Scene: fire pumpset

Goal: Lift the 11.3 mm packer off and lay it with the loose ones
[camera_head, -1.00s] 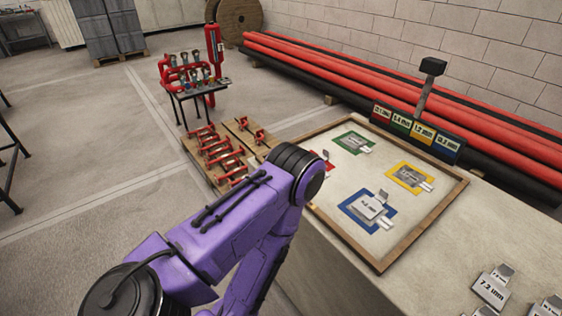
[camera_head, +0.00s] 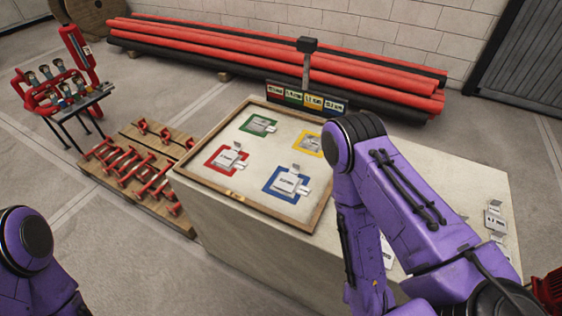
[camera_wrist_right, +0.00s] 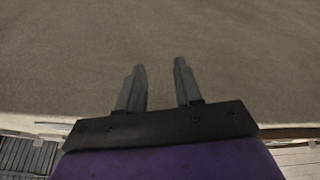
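Four packers lie in the framed board (camera_head: 252,198) on the table. A grey packer (camera_head: 228,158) is on the red square, one (camera_head: 259,125) on green, one (camera_head: 311,144) on yellow, and a thicker-looking one (camera_head: 287,183) on blue. Their printed sizes are too small to read surely, so I cannot tell which is 11.3 mm. Loose packers lie on the table's right part, one (camera_head: 494,219) at the far right and another (camera_head: 386,252) partly behind my right arm. My right gripper (camera_wrist_right: 160,63) is open and empty over a plain brownish surface. My left gripper is out of view.
A sign with coloured size labels (camera_head: 307,101) stands behind the board. A pallet of red fittings (camera_head: 135,165) is on the floor at left. Red and black pipes (camera_head: 280,50) lie along the wall. The right arm covers part of the table.

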